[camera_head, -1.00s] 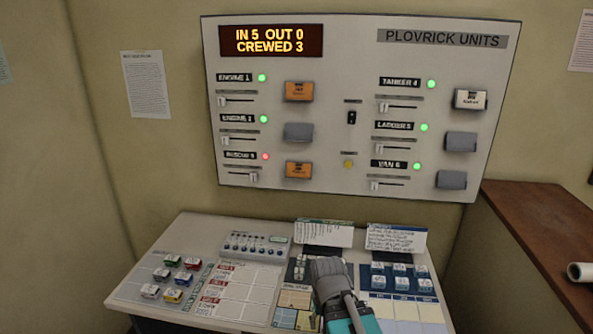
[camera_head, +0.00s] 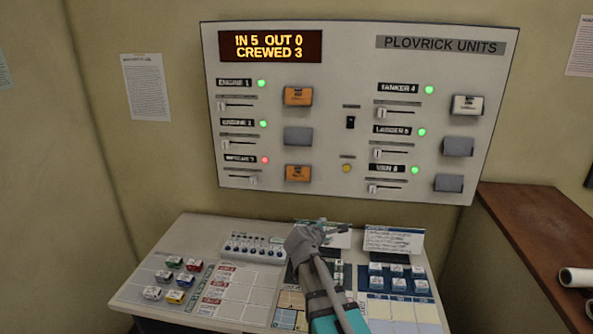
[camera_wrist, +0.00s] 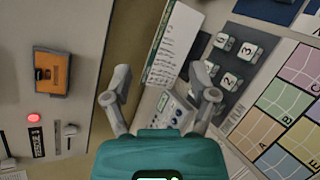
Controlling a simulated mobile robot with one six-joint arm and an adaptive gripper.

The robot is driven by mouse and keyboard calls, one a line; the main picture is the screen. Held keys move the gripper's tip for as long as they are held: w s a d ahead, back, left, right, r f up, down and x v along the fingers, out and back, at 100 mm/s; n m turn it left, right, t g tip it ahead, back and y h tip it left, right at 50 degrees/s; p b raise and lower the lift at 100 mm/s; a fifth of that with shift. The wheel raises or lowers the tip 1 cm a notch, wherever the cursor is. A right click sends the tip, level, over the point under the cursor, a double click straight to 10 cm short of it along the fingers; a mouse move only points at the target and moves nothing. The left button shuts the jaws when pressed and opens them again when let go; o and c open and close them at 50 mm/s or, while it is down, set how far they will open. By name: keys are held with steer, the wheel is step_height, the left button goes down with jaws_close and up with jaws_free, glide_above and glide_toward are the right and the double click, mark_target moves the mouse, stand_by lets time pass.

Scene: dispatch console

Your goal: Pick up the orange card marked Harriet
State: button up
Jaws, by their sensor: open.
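Two orange cards sit on the upright white board in the head view: an upper card (camera_head: 298,96) beside ENGINE 1 and a lower card (camera_head: 298,172) beside the red-lit row. Their small print is too blurred to tell which is marked Harriet. In the wrist view one orange card (camera_wrist: 53,72) shows at the left on the board, near a red light. My gripper (camera_head: 335,231) is in front of the console's back edge, below and right of the lower card. In the wrist view my gripper (camera_wrist: 158,72) is open, with nothing between its fingers.
The board (camera_head: 400,120) also holds a white card (camera_head: 467,105), several grey blocks and small sliders. The sloped console (camera_head: 190,240) below carries coloured blocks, a small button panel (camera_head: 255,247) and a standing paper (camera_head: 393,240). A brown ledge (camera_head: 530,235) stands right.

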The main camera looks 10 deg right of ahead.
steer(key=w+a+r+n+t+y+p, duration=0.1)
steer(key=w+a+r+n+t, duration=0.6)
steer(key=n, duration=0.8)
step_height(320, 180, up, 3)
steer(key=w+a+y, duration=0.1)
steer(key=w+a, duration=0.1)
steer(key=shift+w+y+p, duration=0.3)
steer(key=shift+p, duration=0.1)
steer(key=shift+w, duration=0.1)
glide_toward(299, 170)
steer(key=x, duration=0.4)
steer(key=shift+d, duration=0.1)
